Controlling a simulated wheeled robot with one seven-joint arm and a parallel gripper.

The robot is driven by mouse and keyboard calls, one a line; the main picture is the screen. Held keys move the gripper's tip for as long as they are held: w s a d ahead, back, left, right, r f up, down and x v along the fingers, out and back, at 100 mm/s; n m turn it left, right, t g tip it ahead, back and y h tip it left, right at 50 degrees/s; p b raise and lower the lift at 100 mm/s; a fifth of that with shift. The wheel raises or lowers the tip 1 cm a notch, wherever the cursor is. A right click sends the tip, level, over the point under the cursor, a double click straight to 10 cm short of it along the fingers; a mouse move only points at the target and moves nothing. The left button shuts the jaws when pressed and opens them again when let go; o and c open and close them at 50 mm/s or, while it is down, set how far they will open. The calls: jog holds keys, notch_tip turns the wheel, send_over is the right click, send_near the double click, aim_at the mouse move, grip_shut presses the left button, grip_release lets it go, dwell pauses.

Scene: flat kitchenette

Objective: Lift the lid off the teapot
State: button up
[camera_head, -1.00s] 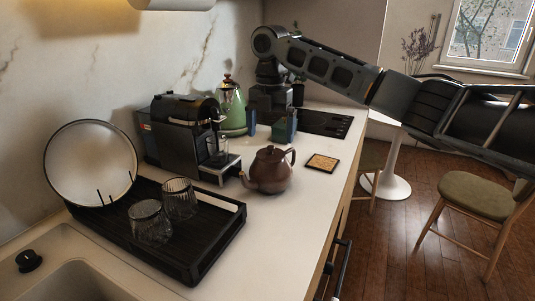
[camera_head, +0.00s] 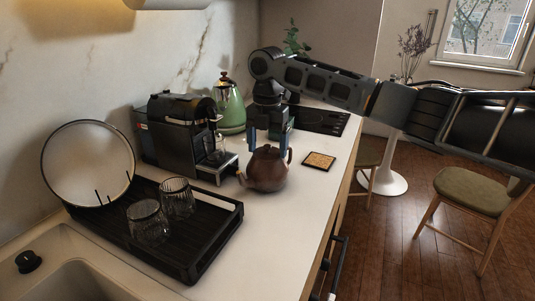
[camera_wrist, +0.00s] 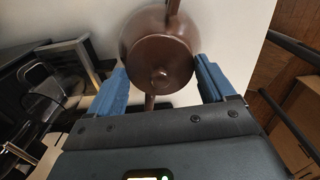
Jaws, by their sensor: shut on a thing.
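The brown teapot (camera_head: 266,170) stands on the white counter, its spout toward the left front and its handle at the back right. In the wrist view the teapot (camera_wrist: 145,35) is seen from above, with the round lid and its knob (camera_wrist: 160,76) facing the camera. My gripper (camera_head: 268,140) is over the teapot, pointing down. In the wrist view the blue fingers of my gripper (camera_wrist: 161,68) are set wide, one on each side of the teapot, and shut on it. I cannot tell whether they touch the lid's edge or the body. The lid looks seated.
A square coaster (camera_head: 319,161) lies right of the teapot. A coffee machine (camera_head: 181,134) stands at left, with a green kettle (camera_head: 232,107) behind. A black drying tray (camera_head: 209,249) holds glasses and a plate in front. The front right counter is clear.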

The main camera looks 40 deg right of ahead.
jog(key=shift+c, duration=0.9)
jog(key=shift+r, duration=0.1)
